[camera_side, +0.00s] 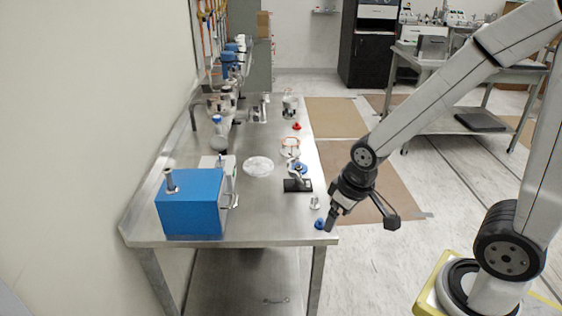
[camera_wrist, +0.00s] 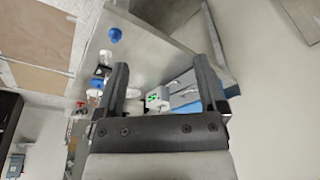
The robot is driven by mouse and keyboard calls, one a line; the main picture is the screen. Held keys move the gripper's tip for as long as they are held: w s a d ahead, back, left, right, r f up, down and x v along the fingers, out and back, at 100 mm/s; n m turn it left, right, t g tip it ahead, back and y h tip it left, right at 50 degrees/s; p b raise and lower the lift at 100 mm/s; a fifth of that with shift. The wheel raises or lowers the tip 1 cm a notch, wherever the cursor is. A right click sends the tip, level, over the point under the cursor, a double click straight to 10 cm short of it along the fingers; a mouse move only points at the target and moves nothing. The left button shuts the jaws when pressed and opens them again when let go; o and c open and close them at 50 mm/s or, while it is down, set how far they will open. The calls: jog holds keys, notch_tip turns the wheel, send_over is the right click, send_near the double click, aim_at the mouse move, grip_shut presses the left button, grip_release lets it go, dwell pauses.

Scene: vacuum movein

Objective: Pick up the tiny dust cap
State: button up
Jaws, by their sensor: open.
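A small round blue cap (camera_side: 320,224), the likely dust cap, sits on the steel table near its front right corner. In the wrist view the blue cap (camera_wrist: 115,35) lies beyond the tip of the left finger, not between the fingers. My gripper (camera_side: 330,220) points down close beside the cap's right side in the side view; whether it touches cannot be told there. In the wrist view my gripper (camera_wrist: 162,75) is open, with nothing held between its fingers.
A small metal piece (camera_side: 314,203) stands just behind the cap. The table edge is very near the cap. Bare steel (camera_side: 270,215) lies left of it.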

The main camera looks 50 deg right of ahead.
jog(key=m+g, duration=0.3)
jog(key=m, duration=1.6)
send_over(321, 219)
jog(key=f, duration=1)
jog(key=shift+w+a+f, duration=0.1)
jog(key=shift+w+f, duration=0.15)
jog(key=shift+w, duration=0.05)
jog(key=shift+f+n, duration=0.3)
jog(key=shift+f, duration=1)
jog(key=shift+f, duration=0.1)
jog(key=shift+s+f, duration=0.15)
jog(key=shift+f, duration=1.1)
jog(key=shift+s+f, duration=0.15)
jog(key=shift+f, duration=1.1)
grip_shut()
